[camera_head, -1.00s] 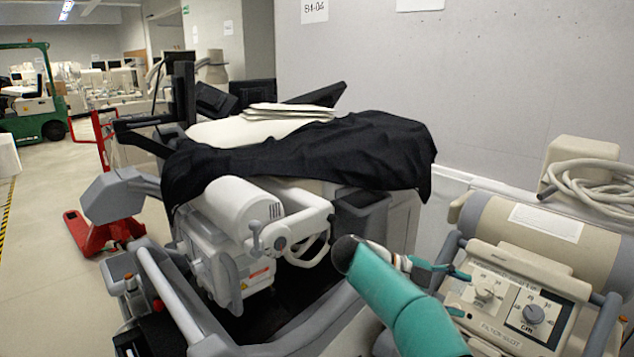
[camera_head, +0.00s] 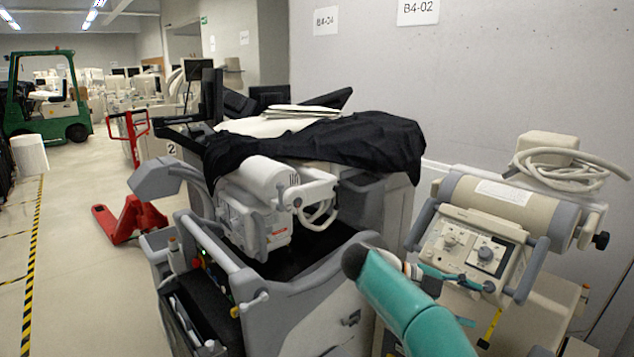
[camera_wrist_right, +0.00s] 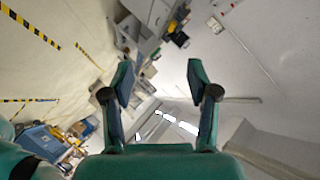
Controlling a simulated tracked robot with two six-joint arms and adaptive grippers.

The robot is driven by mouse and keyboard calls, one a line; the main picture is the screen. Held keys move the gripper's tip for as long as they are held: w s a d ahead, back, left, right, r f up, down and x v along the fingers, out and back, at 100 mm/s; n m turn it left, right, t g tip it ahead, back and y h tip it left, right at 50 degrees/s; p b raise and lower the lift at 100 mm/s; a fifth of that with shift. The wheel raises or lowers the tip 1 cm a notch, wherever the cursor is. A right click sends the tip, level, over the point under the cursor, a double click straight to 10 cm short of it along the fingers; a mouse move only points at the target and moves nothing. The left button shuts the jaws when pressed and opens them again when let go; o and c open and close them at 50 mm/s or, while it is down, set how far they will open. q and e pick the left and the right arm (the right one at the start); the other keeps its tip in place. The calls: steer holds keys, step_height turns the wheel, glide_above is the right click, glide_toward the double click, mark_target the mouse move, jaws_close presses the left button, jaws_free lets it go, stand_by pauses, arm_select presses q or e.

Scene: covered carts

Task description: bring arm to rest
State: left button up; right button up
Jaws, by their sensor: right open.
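My right arm (camera_head: 405,305) is teal and comes in from the bottom of the head view, bent at a dark round joint. My right gripper (camera_head: 468,282) shows small beyond that joint, in front of the control panel of a beige cart in the picture. In the right wrist view my right gripper (camera_wrist_right: 162,82) has its two fingers spread apart with nothing between them. My left gripper is not in view.
A grey cart (camera_head: 305,305) with a black cloth (camera_head: 330,145) over its top stands left of the arm. The beige cart (camera_head: 510,215) with a coiled cable (camera_head: 565,165) stands at right. A red pallet jack (camera_head: 130,220) and green forklift (camera_head: 45,100) stand farther left.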

steer(key=s+d+f+n+h, duration=0.1)
steer(key=d+f+n+h, duration=0.1)
steer(key=d+f, duration=0.3)
steer(key=d+f+n+h, duration=0.1)
steer(key=d+f+n, duration=0.15)
steer(key=d, duration=0.45)
step_height(320, 180, down, 16)
steer(key=w+a+n+t+y, duration=0.25)
steer(key=n+t+y, duration=0.25)
steer(key=n+t, duration=0.6)
steer(key=s+a+f+n+g+y, duration=0.2)
steer(key=s+a+f+n+y, duration=0.7)
steer(key=s+a+f, duration=0.5)
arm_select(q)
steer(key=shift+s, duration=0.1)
arm_select(e)
steer(key=s+a+f+n+g+y, duration=0.1)
steer(key=s+a+f+g+y, duration=0.1)
steer(key=s+a, duration=0.3)
steer(key=s+a+f+n+g+y, duration=0.1)
steer(key=s+a+g+y, duration=0.3)
steer(key=s, duration=0.8)
steer(key=a+g, duration=0.1)
steer(key=a, duration=0.1)
steer(key=shift+s+a+f+y, duration=0.3)
steer(key=shift+f, duration=0.1)
